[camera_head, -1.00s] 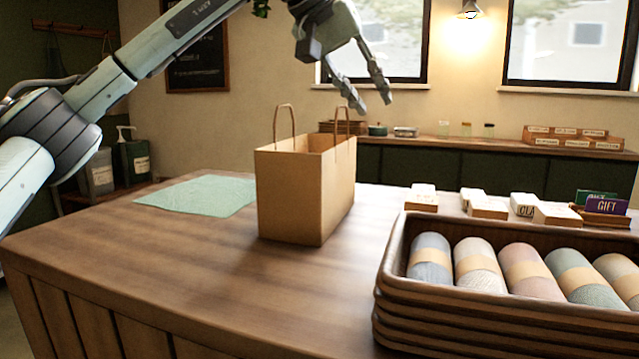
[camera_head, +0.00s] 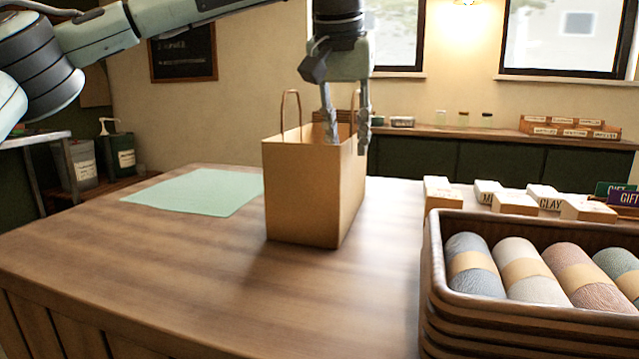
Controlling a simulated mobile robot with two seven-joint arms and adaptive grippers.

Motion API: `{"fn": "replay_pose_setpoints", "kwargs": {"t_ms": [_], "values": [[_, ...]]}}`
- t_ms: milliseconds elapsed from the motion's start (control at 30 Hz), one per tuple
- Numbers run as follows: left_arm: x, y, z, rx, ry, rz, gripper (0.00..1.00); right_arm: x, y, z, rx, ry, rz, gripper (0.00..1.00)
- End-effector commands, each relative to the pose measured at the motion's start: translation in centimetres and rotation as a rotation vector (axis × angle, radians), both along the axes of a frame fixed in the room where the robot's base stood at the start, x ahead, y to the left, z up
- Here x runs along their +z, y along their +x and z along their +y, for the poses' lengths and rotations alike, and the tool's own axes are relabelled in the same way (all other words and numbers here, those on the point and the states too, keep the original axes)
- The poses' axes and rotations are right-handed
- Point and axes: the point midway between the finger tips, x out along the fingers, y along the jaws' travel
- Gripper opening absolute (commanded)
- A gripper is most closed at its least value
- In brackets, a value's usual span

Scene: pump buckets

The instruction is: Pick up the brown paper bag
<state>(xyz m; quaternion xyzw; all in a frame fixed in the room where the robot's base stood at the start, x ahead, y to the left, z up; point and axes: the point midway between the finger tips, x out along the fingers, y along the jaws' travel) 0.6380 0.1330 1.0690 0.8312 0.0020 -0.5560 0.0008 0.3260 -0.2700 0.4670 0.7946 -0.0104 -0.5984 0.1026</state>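The brown paper bag (camera_head: 301,198) stands upright on the wooden counter. Its left handle loop rises clear above the rim, and its right handle is partly hidden behind my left gripper's fingers. My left gripper (camera_head: 348,140) points straight down at the bag's right end. It is open, with a gap between its fingers. One finger is at the bag's opening and the other is by its right edge, so they appear to straddle the right wall and handle. I cannot tell whether they touch it. My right gripper is not in view.
A dark basket of rolled yarn-like bundles (camera_head: 432,285) stands on the right of the wooden counter (camera_head: 170,262). Small labelled blocks (camera_head: 515,203) and card signs sit behind it. A pale green sheet (camera_head: 195,192) lies left of the bag. The front left counter is clear.

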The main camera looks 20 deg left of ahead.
Motion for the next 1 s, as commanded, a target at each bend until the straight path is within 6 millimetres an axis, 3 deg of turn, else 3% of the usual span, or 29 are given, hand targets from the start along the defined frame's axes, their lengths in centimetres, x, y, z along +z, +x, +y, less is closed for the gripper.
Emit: {"fn": "replay_pose_setpoints", "kwargs": {"t_ms": [400,700,933,1000], "values": [[-5.3,1.6,-0.1,0.001,0.0,0.0,0.28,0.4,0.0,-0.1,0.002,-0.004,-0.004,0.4],[-5.9,1.8,-0.1,0.001,-0.001,-0.001,0.28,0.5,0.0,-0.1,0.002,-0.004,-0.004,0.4],[-5.9,1.8,-0.1,0.001,-0.001,-0.001,0.02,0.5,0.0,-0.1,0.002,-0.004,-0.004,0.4],[-5.9,1.8,-0.1,0.001,-0.001,-0.001,0.0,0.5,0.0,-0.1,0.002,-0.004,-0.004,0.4]]}}
